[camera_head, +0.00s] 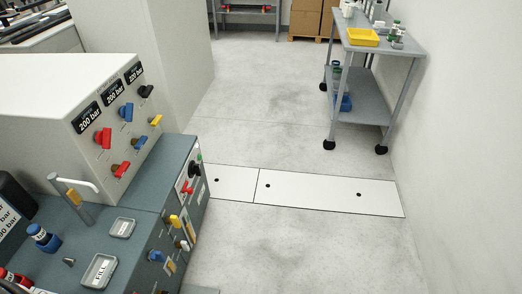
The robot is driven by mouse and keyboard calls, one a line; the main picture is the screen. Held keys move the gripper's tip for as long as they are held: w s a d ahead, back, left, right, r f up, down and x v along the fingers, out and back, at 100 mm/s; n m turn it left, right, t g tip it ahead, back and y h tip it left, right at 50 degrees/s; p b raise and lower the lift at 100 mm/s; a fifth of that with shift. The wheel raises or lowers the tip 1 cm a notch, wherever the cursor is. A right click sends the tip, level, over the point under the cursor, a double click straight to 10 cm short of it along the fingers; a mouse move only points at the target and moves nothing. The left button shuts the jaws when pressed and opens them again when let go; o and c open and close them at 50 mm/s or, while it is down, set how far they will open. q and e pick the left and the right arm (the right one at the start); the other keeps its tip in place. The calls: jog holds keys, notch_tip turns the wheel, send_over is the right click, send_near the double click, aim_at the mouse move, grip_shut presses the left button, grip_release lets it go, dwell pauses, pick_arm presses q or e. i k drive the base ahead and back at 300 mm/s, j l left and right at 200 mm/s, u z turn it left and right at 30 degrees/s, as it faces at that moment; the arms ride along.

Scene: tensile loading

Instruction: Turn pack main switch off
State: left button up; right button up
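A grey-blue console (140,200) stands at the left, with controls on its right-hand side panel. On that panel are a black round knob (195,169), a red handle (187,188) and several yellow handles, one of them a yellow handle (174,221). The labels there are too small to read, so I cannot tell which control is the pack main switch or how it is set. Neither of my grippers is in view.
A white cabinet (60,92) on the console carries red, blue, black and yellow valve handles and "200 bar" displays. Small trays (99,271) lie on the console top. A cart (386,45) with a yellow bin stands at the far right. The floor between is clear, with white cover plates.

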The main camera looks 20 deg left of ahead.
aim_at(196, 169)
jog(key=i+l, duration=0.1)
jog(key=i, duration=0.35)
jog(key=i+l, duration=0.1)
jog(key=i, duration=0.35)
jog(key=i+l, duration=0.1)
jog(key=i, duration=0.4)
